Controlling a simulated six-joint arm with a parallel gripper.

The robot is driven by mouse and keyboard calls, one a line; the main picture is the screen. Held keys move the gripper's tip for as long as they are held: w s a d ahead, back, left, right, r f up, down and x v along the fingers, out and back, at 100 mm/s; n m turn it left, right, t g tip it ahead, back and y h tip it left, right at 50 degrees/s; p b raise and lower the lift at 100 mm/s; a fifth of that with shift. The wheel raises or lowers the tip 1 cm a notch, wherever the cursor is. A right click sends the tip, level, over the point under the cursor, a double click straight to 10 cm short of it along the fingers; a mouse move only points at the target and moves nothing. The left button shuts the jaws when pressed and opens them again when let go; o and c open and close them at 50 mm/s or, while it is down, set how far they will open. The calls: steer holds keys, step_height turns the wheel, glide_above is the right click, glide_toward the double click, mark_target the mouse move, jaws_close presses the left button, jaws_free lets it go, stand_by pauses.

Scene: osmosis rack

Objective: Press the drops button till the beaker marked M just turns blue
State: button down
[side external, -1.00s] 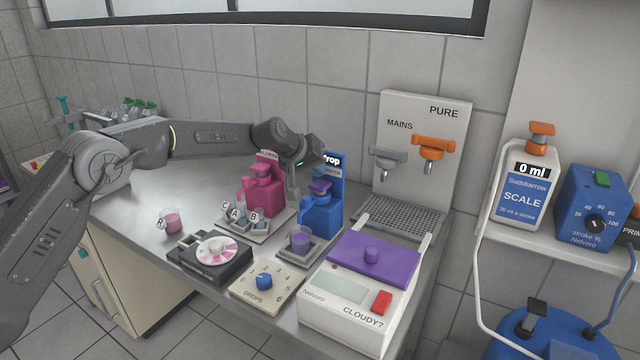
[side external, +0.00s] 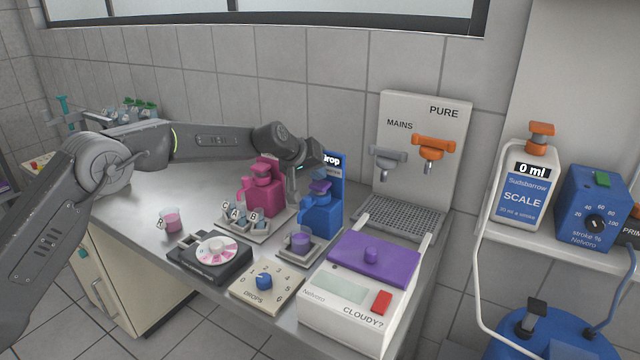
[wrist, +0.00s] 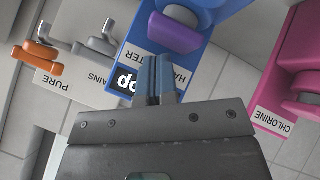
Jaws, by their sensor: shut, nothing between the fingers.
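The blue dispenser (side external: 321,222) stands at the back of the bench with a purple push head (side external: 320,187) on top. Its display, partly covered, reads "drop". A small beaker of purple liquid (side external: 300,243) stands on the tray in front of it; I cannot read a letter on it. My gripper (side external: 298,192) is shut and empty, just left of the push head. In the wrist view the closed fingertips (wrist: 157,68) point at the blue dispenser (wrist: 205,48), close to the purple head (wrist: 173,34); I cannot tell whether they touch it.
The pink chlorine dispenser (side external: 264,188) stands left of the blue one, with several small lettered vessels before it. A drops dial (side external: 264,282), a black colour-disc device (side external: 210,258), a cloudiness tester (side external: 345,308) and a beaker of pink liquid (side external: 172,221) occupy the front and left.

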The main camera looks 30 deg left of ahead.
steer(key=shift+f, duration=0.9)
stand_by(0.7)
steer(key=shift+r, duration=1.25)
steer(key=shift+r, duration=2.55)
